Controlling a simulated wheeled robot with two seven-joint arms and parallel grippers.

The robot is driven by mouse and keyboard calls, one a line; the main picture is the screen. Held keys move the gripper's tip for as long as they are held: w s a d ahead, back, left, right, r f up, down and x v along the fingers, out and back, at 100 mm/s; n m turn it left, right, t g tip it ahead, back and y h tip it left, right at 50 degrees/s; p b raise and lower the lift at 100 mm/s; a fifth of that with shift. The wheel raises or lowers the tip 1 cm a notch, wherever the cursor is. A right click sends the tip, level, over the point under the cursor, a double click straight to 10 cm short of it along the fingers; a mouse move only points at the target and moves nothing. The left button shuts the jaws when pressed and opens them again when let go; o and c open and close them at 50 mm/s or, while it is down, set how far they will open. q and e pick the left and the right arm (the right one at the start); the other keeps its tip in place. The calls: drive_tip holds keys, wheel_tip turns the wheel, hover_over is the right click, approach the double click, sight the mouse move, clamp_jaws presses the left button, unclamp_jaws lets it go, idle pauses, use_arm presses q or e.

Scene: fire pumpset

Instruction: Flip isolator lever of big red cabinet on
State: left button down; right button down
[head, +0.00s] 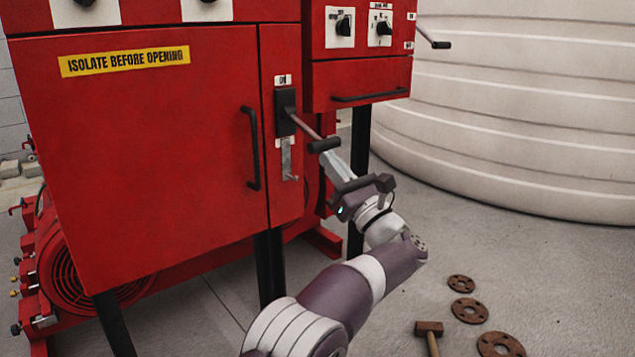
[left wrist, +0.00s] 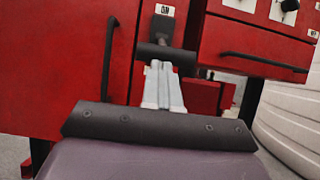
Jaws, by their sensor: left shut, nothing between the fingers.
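The big red cabinet (head: 150,160) fills the left of the head view, with a yellow "ISOLATE BEFORE OPENING" label. Its isolator lever has a dark housing (head: 285,108) and a rod ending in a black crossbar handle (head: 324,145), pointing outward and slightly down. An "ON" label (head: 283,80) sits above the housing. The handle also shows in the left wrist view (left wrist: 165,52). My left gripper (head: 325,158) is shut and empty, its tips just below the handle; I cannot tell whether they touch it. My right gripper is not in view.
A black door handle (head: 252,150) is left of the lever, and a metal hasp (head: 288,160) hangs below it. A smaller red cabinet (head: 355,75) stands to the right, with a pale tank (head: 520,110) beyond. Rusty flanges (head: 468,310) and a hammer (head: 429,330) lie on the floor.

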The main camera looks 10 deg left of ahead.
use_arm(q)
wheel_tip(320, 180, up, 14)
drive_tip(key=g+h+p, duration=0.4)
drive_tip(key=h+p, duration=0.1)
drive_tip(key=p, duration=0.9)
drive_tip(key=shift+a+r, duration=0.15)
drive_tip(key=shift+r, duration=0.1)
drive_tip(key=shift+w, duration=0.1)
